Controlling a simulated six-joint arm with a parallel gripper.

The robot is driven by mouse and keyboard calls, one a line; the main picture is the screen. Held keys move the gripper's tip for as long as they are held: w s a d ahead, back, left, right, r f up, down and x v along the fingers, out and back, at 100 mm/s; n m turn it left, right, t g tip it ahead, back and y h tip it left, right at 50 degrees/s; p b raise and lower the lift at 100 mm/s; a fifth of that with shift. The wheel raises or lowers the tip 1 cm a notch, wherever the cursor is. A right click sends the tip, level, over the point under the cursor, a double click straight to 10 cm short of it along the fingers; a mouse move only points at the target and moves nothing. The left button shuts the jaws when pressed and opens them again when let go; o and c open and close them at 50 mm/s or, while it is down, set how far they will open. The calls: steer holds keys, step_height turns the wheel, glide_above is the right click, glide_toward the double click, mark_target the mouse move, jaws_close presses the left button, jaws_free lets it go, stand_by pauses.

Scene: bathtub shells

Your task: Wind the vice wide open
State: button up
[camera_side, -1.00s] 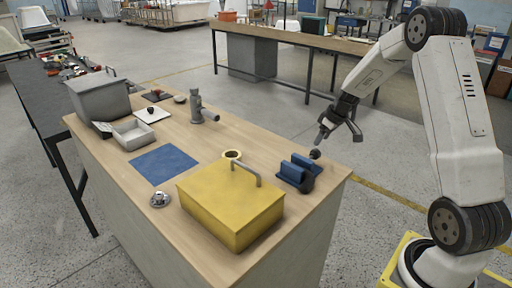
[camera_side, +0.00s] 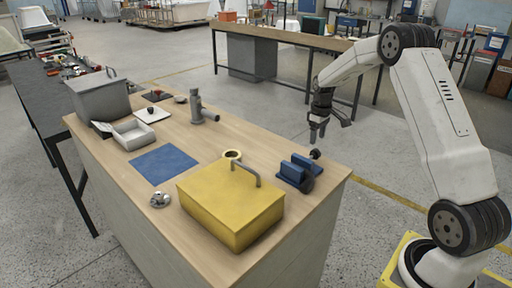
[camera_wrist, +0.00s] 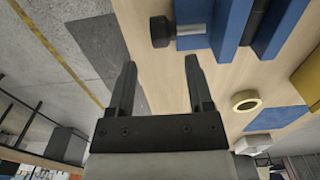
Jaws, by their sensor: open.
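The blue vice (camera_side: 297,172) sits near the right end of the wooden bench. It also shows at the top right of the wrist view (camera_wrist: 228,28). Its dark round knob (camera_wrist: 160,31) sits on a short metal screw, and the knob also shows in the side view (camera_side: 315,154). My gripper (camera_side: 318,138) is above the far right edge of the bench, fingers pointing down, apart from the knob. In the wrist view my gripper (camera_wrist: 160,75) is open and empty, its two fingers spread below the knob.
A yellow box (camera_side: 230,203) with a grey handle stands close left of the vice. A tape ring (camera_side: 232,155) lies behind the box. A blue mat (camera_side: 163,164), grey bin (camera_side: 100,96) and grey upright fitting (camera_side: 198,107) stand farther left. Bench wood behind the vice is clear.

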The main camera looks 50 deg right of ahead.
mark_target(316, 149)
steer(key=shift+f, duration=3.45)
steer(key=c, duration=0.8)
steer(key=shift+d, duration=0.1)
jaws_close()
